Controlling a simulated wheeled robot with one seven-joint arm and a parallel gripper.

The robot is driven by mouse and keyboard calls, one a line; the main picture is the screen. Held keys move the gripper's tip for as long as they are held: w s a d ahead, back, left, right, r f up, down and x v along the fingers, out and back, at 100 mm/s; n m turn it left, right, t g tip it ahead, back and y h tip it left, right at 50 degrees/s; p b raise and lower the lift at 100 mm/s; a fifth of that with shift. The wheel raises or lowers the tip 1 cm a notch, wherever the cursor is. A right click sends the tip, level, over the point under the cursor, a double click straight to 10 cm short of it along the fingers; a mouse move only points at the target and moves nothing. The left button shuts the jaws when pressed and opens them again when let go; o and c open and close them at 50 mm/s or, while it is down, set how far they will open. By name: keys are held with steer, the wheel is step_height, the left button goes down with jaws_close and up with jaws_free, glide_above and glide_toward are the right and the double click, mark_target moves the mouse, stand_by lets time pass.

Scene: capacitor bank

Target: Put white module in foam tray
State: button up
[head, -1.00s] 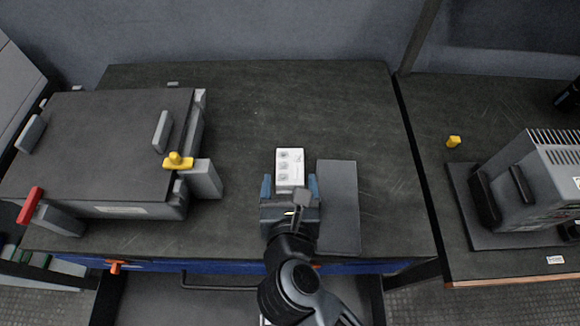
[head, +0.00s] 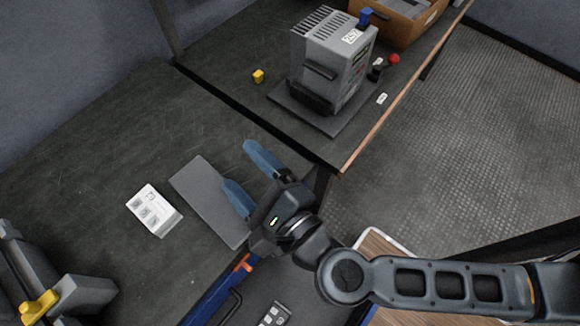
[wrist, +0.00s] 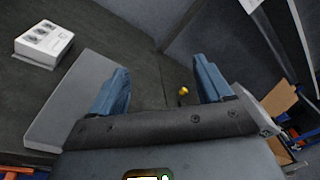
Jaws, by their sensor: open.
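The white module (head: 153,210) lies on the dark bench top, left of a flat grey slab (head: 212,202). Its printed face is up. It also shows at the upper left of the wrist view (wrist: 44,44). My gripper (head: 238,164) is open and empty, with its blue fingers spread above the slab's right side, apart from the module. In the wrist view nothing sits between the fingers (wrist: 163,82). I cannot tell for certain which thing is the foam tray.
A grey vented unit (head: 330,62) stands on the second bench, near a small yellow piece (head: 258,76) and an orange-brown box (head: 402,25). A gap separates the benches. A grey fixture with a yellow knob (head: 40,306) is at lower left. An open drawer lies below.

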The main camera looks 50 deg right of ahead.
steer(key=s+d+r+n+y, duration=0.1)
steer(key=s+d+r+n, duration=0.2)
steer(key=s+n, duration=0.3)
steer(key=s+d+r+n+y, duration=0.1)
steer(key=s+d+r+n, duration=0.1)
steer(key=s+n, duration=0.5)
steer(key=d+n, duration=0.1)
steer(key=n, duration=0.4)
steer(key=shift+s+d+r+n+t+y, duration=0.15)
steer(key=shift+r+n+t+y, duration=0.15)
steer(key=shift+r+n+y, duration=0.1)
steer(key=s+n+g, duration=0.1)
steer(key=s+n, duration=0.1)
steer(key=n, duration=0.1)
steer(key=s+n+g, duration=0.1)
steer(key=s+n, duration=0.1)
steer(key=n, duration=0.1)
steer(key=s+n+g, duration=0.1)
steer(key=s+n, duration=0.1)
steer(key=n, duration=0.1)
steer(key=shift+s+d+f, duration=0.1)
steer(key=shift+s+d, duration=0.15)
steer(key=shift+d, duration=0.1)
steer(key=shift+s+n, duration=0.25)
steer(key=shift+n, duration=0.05)
steer(key=shift+c, duration=0.2)
steer(key=shift+c, duration=0.3)
